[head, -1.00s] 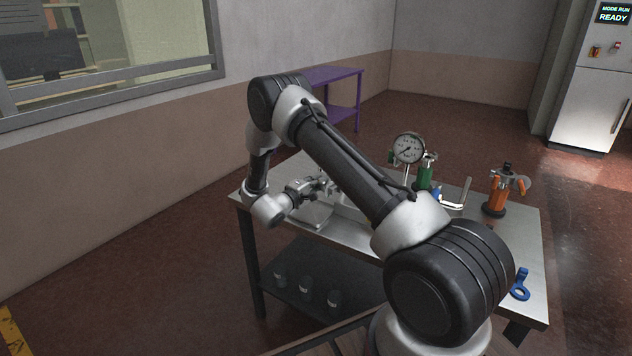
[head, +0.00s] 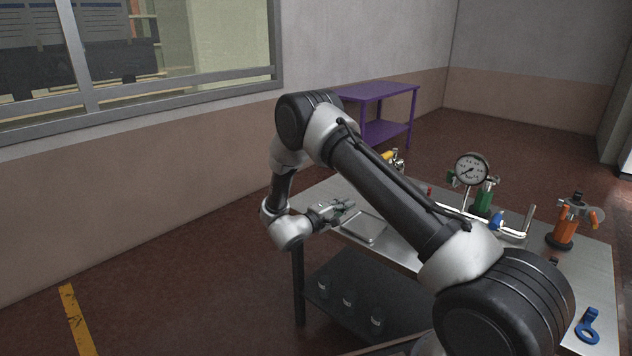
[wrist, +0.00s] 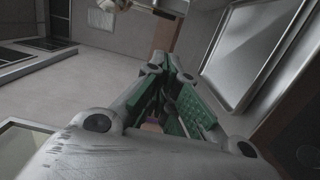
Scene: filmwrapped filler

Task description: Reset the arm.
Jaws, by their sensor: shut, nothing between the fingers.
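My arm reaches over the steel table (head: 590,270) from the lower right in the head view, its elbow raised and its wrist bent low on the left. My gripper (head: 343,206) is beside the left end of the table, above and left of a shallow metal tray (head: 362,229). In the wrist view the green-padded fingers of my gripper (wrist: 168,82) are close together with nothing seen between them. The tray also shows in the wrist view (wrist: 262,45). My forearm hides part of the tabletop.
A pressure gauge (head: 471,170), a green fixture (head: 484,198), an orange fixture (head: 566,222) and a blue ringed tool (head: 587,325) are on the table. Several jars (head: 347,299) stand on the lower shelf. A purple table (head: 378,92) stands behind. Floor on the left is clear.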

